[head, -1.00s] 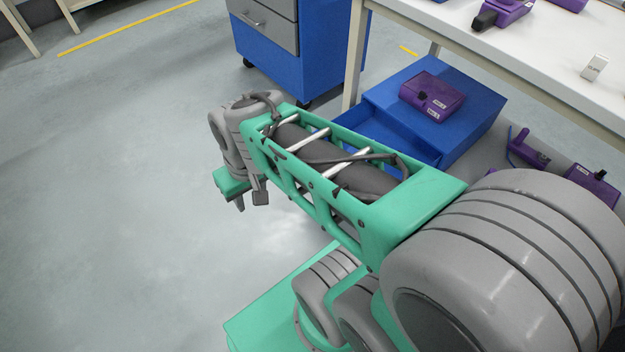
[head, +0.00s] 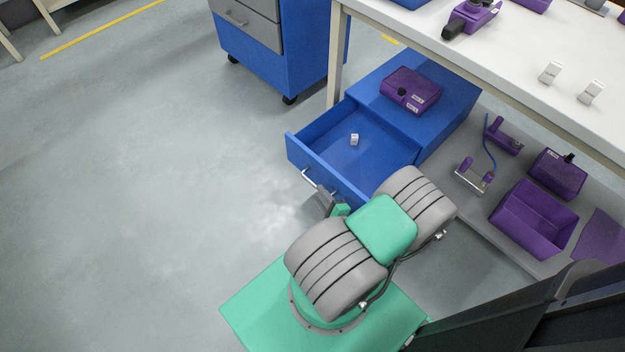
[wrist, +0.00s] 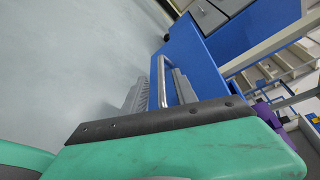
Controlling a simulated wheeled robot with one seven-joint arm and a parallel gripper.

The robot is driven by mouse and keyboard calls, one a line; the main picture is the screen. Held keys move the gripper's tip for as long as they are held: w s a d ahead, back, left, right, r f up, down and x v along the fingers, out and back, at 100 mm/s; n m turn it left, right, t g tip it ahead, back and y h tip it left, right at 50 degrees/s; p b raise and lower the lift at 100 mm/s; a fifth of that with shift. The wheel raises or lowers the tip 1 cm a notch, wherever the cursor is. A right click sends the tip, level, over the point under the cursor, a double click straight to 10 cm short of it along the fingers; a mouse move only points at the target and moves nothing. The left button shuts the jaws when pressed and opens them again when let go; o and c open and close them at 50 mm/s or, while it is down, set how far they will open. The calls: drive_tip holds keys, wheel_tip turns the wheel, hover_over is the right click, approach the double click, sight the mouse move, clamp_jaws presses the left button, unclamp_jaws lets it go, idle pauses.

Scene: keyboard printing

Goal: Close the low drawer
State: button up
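The low drawer (head: 345,158) is blue and pulled out of a low blue cabinet (head: 455,100) under the table. A small white object (head: 354,139) lies inside it. Its silver handle (head: 318,182) is on the front face. My gripper (head: 327,204) is just in front of the drawer front, by the handle, mostly hidden by my arm in the head view. The fingers look apart; contact with the handle is not clear.
A purple box (head: 410,90) sits on the low cabinet. A white table (head: 500,55) stands above, with a shelf of purple parts and a purple bin (head: 533,218) below. A blue wheeled cabinet (head: 275,60) stands behind. The floor at left is clear.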

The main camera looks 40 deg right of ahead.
sight(313, 185)
drive_tip(key=shift+m+h, duration=0.5)
drive_tip(key=shift+m, duration=0.1)
drive_tip(key=x, duration=0.2)
drive_tip(key=b+x, duration=0.1)
drive_tip(key=x, duration=0.1)
drive_tip(key=f+b+x, duration=0.1)
drive_tip(key=x, duration=0.1)
drive_tip(key=shift+d, duration=0.1)
drive_tip(key=shift+w+d+r, duration=0.1)
drive_tip(key=shift+w+d, duration=0.05)
drive_tip(key=shift+w, duration=0.3)
drive_tip(key=shift+c, duration=0.5)
clamp_jaws()
